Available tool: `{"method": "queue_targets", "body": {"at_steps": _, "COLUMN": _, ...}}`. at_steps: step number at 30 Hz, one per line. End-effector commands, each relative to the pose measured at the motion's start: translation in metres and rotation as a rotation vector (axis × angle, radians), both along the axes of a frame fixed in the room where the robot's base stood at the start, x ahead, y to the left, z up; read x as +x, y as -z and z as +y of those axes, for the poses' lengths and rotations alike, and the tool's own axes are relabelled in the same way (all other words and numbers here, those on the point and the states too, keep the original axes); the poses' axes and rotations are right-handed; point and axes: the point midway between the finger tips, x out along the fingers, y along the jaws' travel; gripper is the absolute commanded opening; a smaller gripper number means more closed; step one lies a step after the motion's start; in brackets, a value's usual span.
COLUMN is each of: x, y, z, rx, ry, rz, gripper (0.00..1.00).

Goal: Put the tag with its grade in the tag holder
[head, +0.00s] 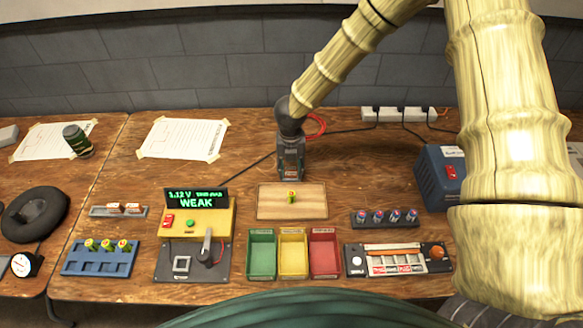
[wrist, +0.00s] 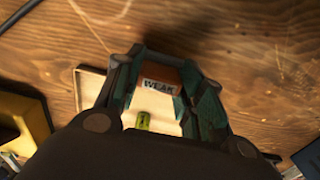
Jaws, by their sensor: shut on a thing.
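My gripper (head: 290,172) hangs above the table, just behind a light wooden tray. In the wrist view my gripper (wrist: 163,100) is shut on a brown tag (wrist: 163,72) with a white label reading WEAK. The wooden tray (head: 265,203) has a yellow-green battery (head: 291,197) on it; the battery also shows in the wrist view (wrist: 142,121) below the tag. The tester display (head: 196,198) reads 1.12 V and WEAK. A grey rack (head: 97,211) at left holds two more brown-and-white tags (head: 124,209). I cannot tell for sure which part is the tag holder.
Green (head: 262,258), yellow (head: 293,258) and red (head: 325,258) bins stand in front of the tray. A blue rack (head: 85,268) with batteries is at left. A dark battery rack (head: 372,221), a labelled panel (head: 398,246) and a blue box (head: 432,185) are at right.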

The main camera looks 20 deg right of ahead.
Motion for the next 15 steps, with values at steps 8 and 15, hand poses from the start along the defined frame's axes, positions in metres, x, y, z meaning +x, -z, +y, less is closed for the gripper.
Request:
{"method": "queue_targets", "body": {"at_steps": 8, "x": 0.0000, "y": 0.0014, "z": 0.0000, "rx": 0.000, "ry": 0.000, "rz": 0.000, "gripper": 0.24}}
{"method": "queue_targets", "body": {"at_steps": 15, "x": 0.0001, "y": 0.0035, "z": 0.0000, "rx": 0.000, "ry": 0.000, "rz": 0.000, "gripper": 0.24}}
